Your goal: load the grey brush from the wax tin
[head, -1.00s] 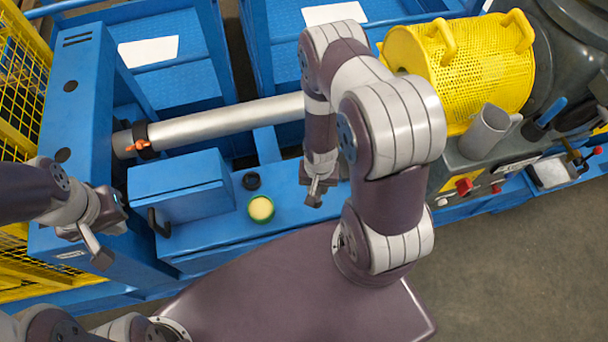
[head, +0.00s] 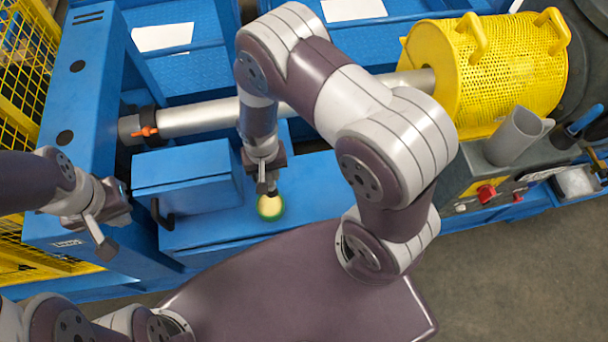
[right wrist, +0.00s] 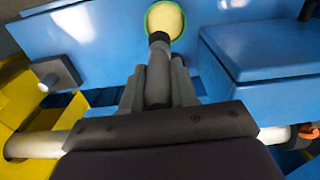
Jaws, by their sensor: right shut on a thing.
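The wax tin (head: 270,208), round with a green rim and pale yellow wax, stands on the blue ledge. It also shows at the top of the right wrist view (right wrist: 166,18). My right gripper (head: 266,182) is just above it, shut on the grey brush (right wrist: 157,86). The brush's dark end (right wrist: 158,39) overlaps the tin's near rim in the right wrist view; I cannot tell whether it touches the wax. My left gripper (head: 104,242) hangs empty over the blue frame at the left; its finger gap does not show clearly.
A blue box (head: 185,180) with a black handle stands left of the tin. A grey shaft (head: 200,120) with an orange-handled collar runs behind, into a yellow perforated guard (head: 485,75). A grey cup (head: 514,135) stands at the right. The ledge around the tin is mostly clear.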

